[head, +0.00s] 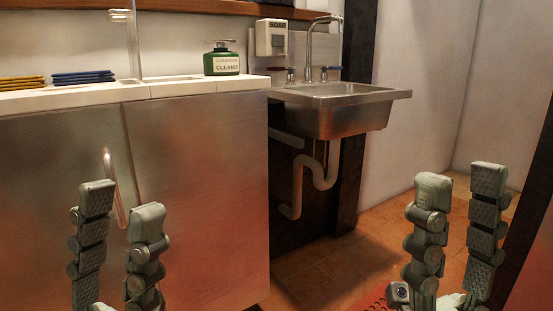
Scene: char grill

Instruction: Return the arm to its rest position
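My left gripper (121,204) is in the lower left of the head view, in front of the steel cabinet (205,190). Its two fingers point up and stand apart, with nothing between them. My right gripper (461,190) is in the lower right, in front of the tiled floor and pale wall. Its two fingers also point up, stand apart and hold nothing. The arms behind both grippers are mostly below the picture's edge.
A green cleaner bottle (222,60) and blue cloths (84,77) and yellow cloths (22,82) are on the white counter (120,92). A metal sink (340,108) with a drain pipe is right of the cabinet. A dark post (357,120) stands behind it.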

